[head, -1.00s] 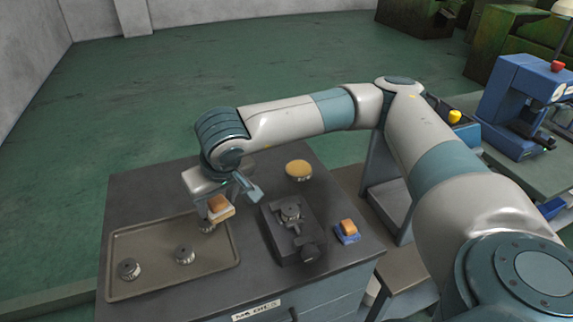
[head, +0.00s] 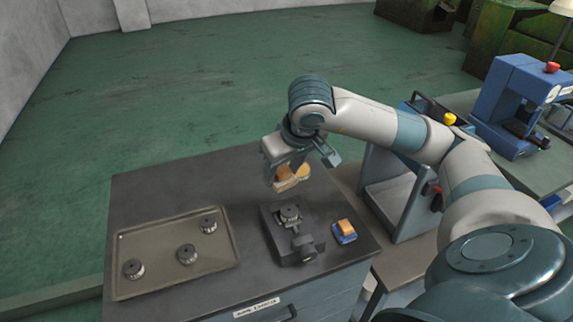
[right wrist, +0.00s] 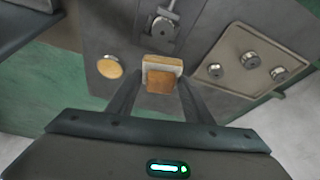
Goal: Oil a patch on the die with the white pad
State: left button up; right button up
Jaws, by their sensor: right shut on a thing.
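My right gripper (head: 287,172) is shut on the white pad (head: 286,184), by its wooden block. In the right wrist view the white pad (right wrist: 162,64) shows beyond the wooden block (right wrist: 160,82), between the fingers. The pad is in the air, above and behind the dark vise (head: 297,246). A round grey die (head: 289,212) sits in the vise, and the pad looks clear of it. The die also shows in the right wrist view (right wrist: 161,27). My left gripper is out of view.
A round dish with a yellow top (right wrist: 110,67) stands behind the vise, partly hidden by the pad in the head view. A blue pad with an orange block (head: 344,232) lies right of the vise. A tray (head: 160,243) at the left holds three dies.

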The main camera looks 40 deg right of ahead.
jog(key=shift+s+d+r, duration=0.15)
jog(key=shift+s+d, duration=0.05)
jog(key=shift+d, duration=0.3)
